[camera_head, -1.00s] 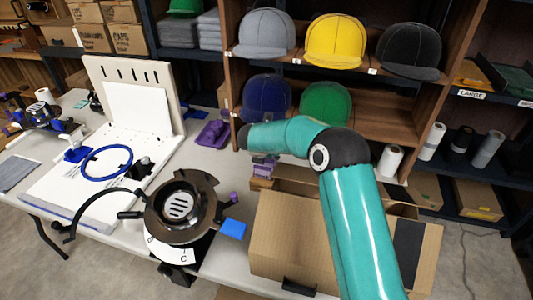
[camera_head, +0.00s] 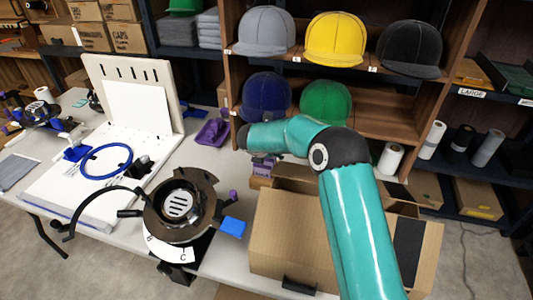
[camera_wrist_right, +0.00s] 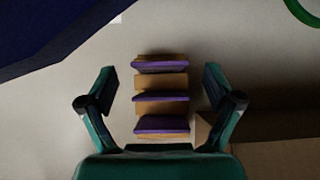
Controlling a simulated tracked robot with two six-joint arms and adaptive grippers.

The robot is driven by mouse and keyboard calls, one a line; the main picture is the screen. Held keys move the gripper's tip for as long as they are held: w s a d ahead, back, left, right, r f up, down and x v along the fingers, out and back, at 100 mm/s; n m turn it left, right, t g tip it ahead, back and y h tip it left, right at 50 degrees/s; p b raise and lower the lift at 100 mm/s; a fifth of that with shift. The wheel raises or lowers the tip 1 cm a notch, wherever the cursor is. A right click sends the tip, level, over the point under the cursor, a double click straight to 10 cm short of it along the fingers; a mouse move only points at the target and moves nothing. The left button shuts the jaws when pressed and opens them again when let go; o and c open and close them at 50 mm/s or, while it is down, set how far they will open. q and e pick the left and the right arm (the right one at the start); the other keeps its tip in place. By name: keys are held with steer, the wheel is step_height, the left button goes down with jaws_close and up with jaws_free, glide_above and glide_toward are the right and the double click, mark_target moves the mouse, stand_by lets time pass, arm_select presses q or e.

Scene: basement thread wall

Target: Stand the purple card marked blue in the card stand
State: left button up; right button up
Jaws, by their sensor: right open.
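A wooden card stand (camera_head: 260,182) is on the table beside the open cardboard box, with purple (camera_head: 264,169) showing on it below my right wrist. In the right wrist view, the wooden stand (camera_wrist_right: 161,82) is seen from above with three purple card edges (camera_wrist_right: 160,97) in a row. No marking on them can be read. My right gripper (camera_wrist_right: 161,82) is open, with one finger on each side of the row and visible gaps between. In the head view, my right arm partly hides the gripper and stand. My left gripper is not in view.
An open cardboard box (camera_head: 285,235) stands close to the stand. A round cap press (camera_head: 180,205) is left of it. A purple tray (camera_head: 212,131) lies farther back. Shelves with caps (camera_head: 335,40) rise behind my arm.

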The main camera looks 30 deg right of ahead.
steer(key=v, duration=1.2)
stand_by(0.5)
